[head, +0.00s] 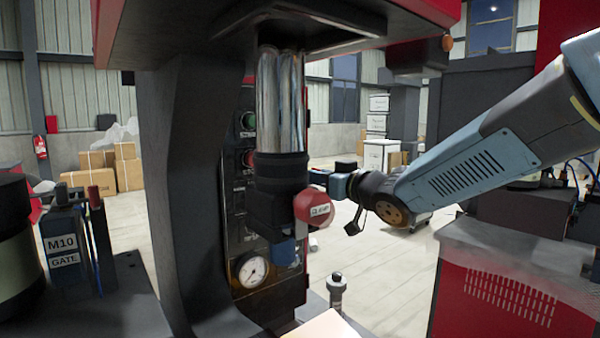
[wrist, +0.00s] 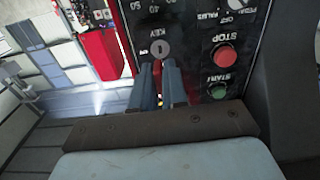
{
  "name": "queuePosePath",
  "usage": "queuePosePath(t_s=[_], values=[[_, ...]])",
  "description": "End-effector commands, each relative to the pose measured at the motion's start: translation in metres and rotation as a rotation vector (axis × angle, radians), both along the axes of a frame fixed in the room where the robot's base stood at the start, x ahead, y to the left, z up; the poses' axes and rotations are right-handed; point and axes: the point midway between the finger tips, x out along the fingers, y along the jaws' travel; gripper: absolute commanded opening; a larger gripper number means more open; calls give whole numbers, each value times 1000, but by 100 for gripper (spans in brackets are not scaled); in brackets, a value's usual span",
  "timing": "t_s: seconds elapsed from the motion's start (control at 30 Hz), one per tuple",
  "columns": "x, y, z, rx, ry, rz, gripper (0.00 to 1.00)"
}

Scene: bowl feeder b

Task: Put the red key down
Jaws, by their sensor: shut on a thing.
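My gripper (head: 337,186) is at the right of the press, its jaws pointing left. In the wrist view its two blue fingers (wrist: 160,85) are close together, with a narrow gap. It is shut on the red key, but the fingers mostly hide what lies between them. A red, many-sided disc with a white label (head: 312,205) shows right at the fingertips in the head view. I cannot tell whether it belongs to the key or to the press. A round silver key switch (wrist: 160,48) sits on the black panel just beyond the fingertips in the wrist view.
The black control panel (wrist: 195,25) carries a red stop button (wrist: 224,56) and a green start button (wrist: 216,91). The press ram (head: 281,100) stands close left of my gripper. A gauge (head: 251,270) is lower on the panel. A labelled gate block (head: 63,250) is far left.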

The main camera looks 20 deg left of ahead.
Motion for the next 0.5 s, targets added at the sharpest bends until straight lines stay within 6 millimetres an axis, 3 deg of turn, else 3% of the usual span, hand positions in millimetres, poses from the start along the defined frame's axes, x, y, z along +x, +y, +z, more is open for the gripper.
queuePosePath(t_s=[0.5], values=[[-2, -5, 0, 0, 0, 0, 0]])
